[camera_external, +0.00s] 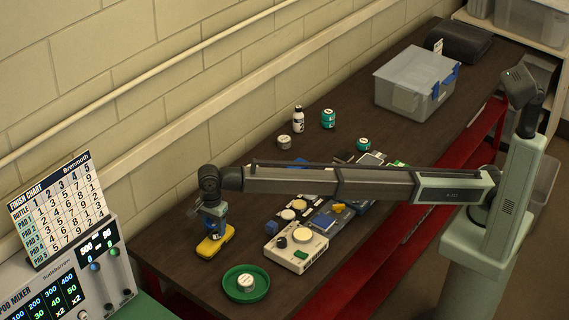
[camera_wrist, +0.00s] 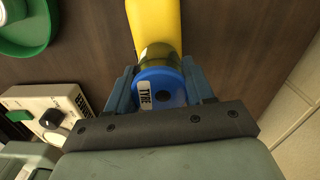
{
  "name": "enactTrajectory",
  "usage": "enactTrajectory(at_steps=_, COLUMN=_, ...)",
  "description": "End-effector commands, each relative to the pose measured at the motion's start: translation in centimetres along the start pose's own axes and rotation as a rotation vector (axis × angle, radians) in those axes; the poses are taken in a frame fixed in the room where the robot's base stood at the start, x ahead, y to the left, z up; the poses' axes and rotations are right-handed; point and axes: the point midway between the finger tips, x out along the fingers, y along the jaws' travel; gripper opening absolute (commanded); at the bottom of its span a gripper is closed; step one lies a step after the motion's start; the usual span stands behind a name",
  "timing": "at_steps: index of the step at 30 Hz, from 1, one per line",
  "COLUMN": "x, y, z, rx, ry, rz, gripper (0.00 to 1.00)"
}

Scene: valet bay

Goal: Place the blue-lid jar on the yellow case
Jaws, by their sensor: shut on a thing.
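The yellow case (camera_external: 222,245) lies on the dark bench at the left, below my gripper. It also shows at the top of the wrist view (camera_wrist: 155,18). My gripper (camera_external: 216,232) points down there, its fingers on either side of the blue-lid jar (camera_wrist: 160,90). The jar has a round blue lid with a white label and an olive-coloured body. In the wrist view the jar overlaps the near part of the case. I cannot tell whether its base touches the case. The fingers hide most of the jar in the external view.
A green dish (camera_external: 232,293) with a white-lidded tin stands in front. A white device (camera_external: 296,250) with knobs is to the right. Several jars, including a teal one (camera_external: 328,118), stand farther back. A clear bin (camera_external: 405,95) is at the back right.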

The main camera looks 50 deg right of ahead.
Motion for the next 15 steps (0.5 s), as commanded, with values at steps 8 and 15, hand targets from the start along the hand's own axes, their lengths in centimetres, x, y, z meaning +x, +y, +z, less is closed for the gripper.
enactTrajectory(at_steps=8, x=0.27, y=0.00, z=0.00, rx=0.000, ry=0.000, rz=0.000, gripper=0.64)
enactTrajectory(at_steps=15, x=0.27, y=0.00, z=0.00, rx=0.000, ry=0.000, rz=0.000, gripper=0.78)
